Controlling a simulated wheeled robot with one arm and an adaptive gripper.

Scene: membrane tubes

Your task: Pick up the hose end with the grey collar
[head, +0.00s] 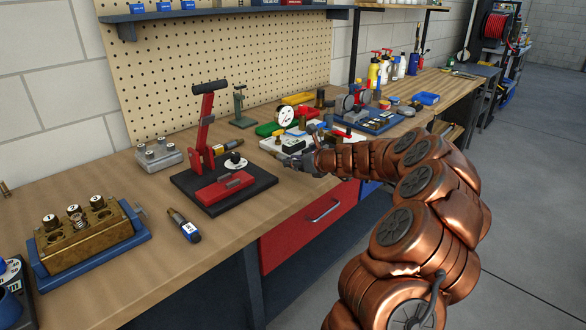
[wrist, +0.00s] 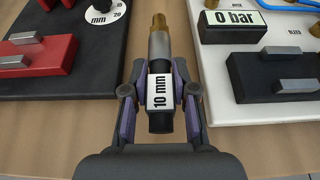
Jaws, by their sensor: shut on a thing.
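The hose end with the grey collar (wrist: 159,47) is in the wrist view, with a brass tip pointing away and a black body marked "10 mm" on a white label. My gripper (wrist: 160,82) is shut on its black body, a purple-lined finger on each side. I cannot tell whether the hose end touches the bench. Another hose end (head: 184,226) lies near the bench's front edge.
A black base plate (wrist: 40,82) with red blocks is left of my gripper, and a white board (wrist: 235,112) with a "0 bar" display is close on the right. A brass block (head: 85,243) in a blue tray sits front left.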

